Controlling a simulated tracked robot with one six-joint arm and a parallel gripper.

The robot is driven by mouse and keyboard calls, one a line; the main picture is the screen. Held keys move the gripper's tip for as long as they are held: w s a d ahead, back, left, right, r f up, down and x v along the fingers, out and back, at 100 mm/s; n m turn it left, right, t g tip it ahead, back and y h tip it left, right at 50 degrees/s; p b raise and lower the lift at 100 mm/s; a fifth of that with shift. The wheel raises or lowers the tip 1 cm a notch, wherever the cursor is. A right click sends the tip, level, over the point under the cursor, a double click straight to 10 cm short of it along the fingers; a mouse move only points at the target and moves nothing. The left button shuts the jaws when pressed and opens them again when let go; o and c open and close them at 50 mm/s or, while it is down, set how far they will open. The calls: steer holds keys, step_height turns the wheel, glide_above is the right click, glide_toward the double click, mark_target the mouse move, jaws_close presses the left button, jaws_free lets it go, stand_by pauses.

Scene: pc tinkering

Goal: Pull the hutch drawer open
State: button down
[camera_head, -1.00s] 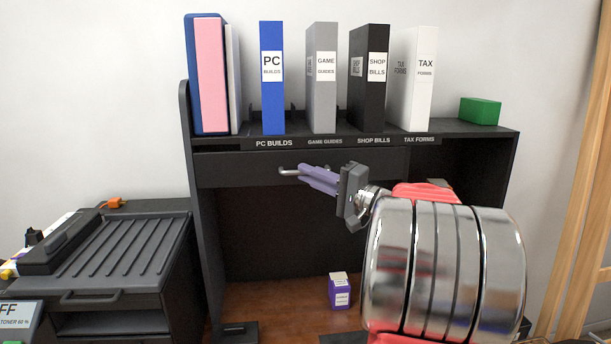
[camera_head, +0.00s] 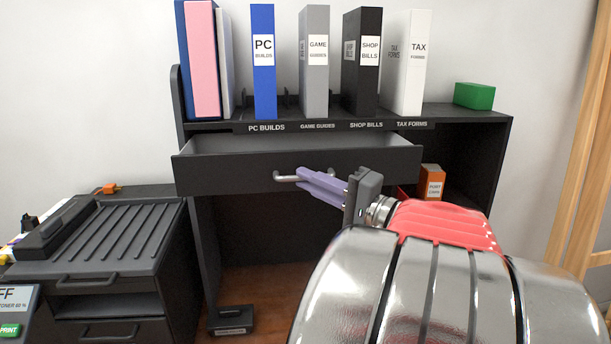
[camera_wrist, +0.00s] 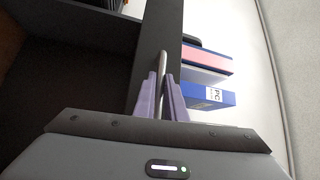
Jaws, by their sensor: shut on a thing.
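The hutch drawer (camera_head: 232,174) is a wide black drawer under the binder shelf. It stands partly open, and its pale grey inside shows above the front panel. Its silver bar handle (camera_head: 286,178) is at the middle of the front. My gripper (camera_head: 308,181), with purple fingers, is shut on the handle. The wrist view also shows my gripper (camera_wrist: 161,98) with the silver handle (camera_wrist: 162,62) between the fingers and the dark drawer front (camera_wrist: 150,45) behind.
The hutch shelf (camera_head: 465,117) above holds several upright binders and a green block (camera_head: 474,96). An orange box (camera_head: 431,182) stands in the right-hand compartment. A black printer (camera_head: 95,255) stands at the left. Wooden beams (camera_head: 580,150) rise at the right.

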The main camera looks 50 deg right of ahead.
steer(key=shift+s+f, duration=0.2)
steer(key=shift+f, duration=0.05)
steer(key=c, duration=2)
jaws_free()
steer(key=shift+c, duration=0.2)
steer(key=shift+o, duration=1.1)
steer(key=shift+a+r, duration=0.1)
steer(key=shift+r, duration=0.05)
steer(key=shift+s, duration=0.15)
steer(key=s+d+f, duration=0.1)
steer(key=s+f, duration=0.1)
steer(key=s, duration=1.1)
steer(key=shift+s+d, duration=0.15)
steer(key=shift+d, duration=0.15)
